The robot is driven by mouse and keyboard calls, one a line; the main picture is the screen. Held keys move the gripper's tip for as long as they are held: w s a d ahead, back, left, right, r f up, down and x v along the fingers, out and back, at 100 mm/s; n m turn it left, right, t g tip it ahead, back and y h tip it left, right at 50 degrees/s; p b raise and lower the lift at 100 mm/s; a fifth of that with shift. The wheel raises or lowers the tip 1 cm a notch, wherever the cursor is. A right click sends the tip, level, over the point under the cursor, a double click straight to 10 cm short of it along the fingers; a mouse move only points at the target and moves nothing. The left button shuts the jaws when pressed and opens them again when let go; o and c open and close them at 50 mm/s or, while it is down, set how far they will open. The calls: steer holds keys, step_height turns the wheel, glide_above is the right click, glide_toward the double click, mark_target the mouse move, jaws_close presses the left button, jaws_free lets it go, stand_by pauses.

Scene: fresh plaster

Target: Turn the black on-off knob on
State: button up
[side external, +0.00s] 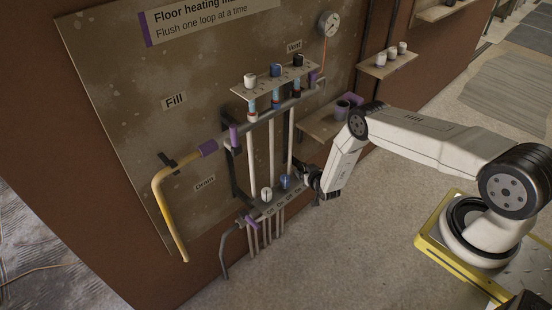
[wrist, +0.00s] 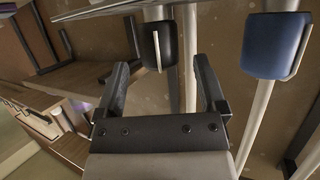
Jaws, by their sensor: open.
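The black knob (wrist: 158,45) shows in the wrist view, with a pale bar running along its face. My gripper (wrist: 162,62) is open, one finger on each side of the knob in that view. The fingertips look close to it, but I cannot tell whether they touch it. A blue knob (wrist: 275,45) is to its right. In the side external view my gripper (side external: 308,180) is at the right end of the lower manifold, beside the blue knob, and mostly hides the black knob there.
A white knob (side external: 267,193) is on the lower manifold (side external: 262,208). An upper shelf (side external: 272,80) carries white, blue and black caps. Vertical pipes (side external: 270,150) stand between the two. A wooden shelf (side external: 320,125) is at the right. A yellow pipe (side external: 165,210) is at the left.

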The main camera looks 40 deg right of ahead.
mark_target(304, 169)
steer(key=shift+x, duration=1.6)
jaws_close()
